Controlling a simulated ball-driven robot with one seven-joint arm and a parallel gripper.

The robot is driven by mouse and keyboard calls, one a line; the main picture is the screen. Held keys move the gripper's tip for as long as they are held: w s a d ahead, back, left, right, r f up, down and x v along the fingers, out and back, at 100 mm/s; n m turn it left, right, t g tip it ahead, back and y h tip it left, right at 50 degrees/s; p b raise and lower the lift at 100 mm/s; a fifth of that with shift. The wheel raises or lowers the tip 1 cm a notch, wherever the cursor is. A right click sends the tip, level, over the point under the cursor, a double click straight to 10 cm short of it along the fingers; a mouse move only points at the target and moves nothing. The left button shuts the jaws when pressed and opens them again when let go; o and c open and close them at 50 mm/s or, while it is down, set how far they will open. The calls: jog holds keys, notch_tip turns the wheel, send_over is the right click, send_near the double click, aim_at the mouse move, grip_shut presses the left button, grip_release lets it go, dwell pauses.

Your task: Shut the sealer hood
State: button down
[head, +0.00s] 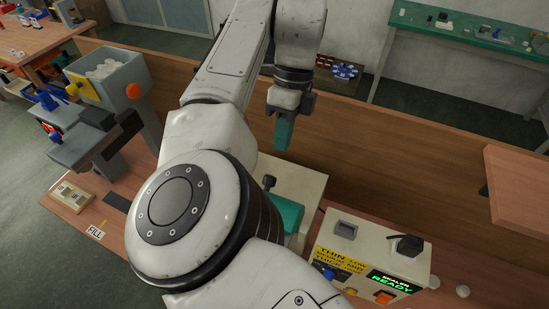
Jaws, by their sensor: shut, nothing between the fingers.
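A wooden back panel (420,165) runs behind the bench. A raised wooden block (520,185) is at the far right. The bench between is mostly clear.

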jog(key=b, duration=0.6)
send_near(272, 196)
notch_tip(272, 196, down, 5)
jog(key=shift+s+r, duration=0.15)
jog(key=shift+r, duration=0.05)
jog(key=s, duration=0.2)
jog(key=a, duration=0.1)
jog(key=shift+s+f, duration=0.25)
jog(key=shift+s, duration=0.15)
jog(key=shift+s+a+b, duration=0.2)
jog(key=shift+s+b, duration=0.15)
jog(key=shift+s, duration=0.25)
jog(key=shift+f, duration=0.1)
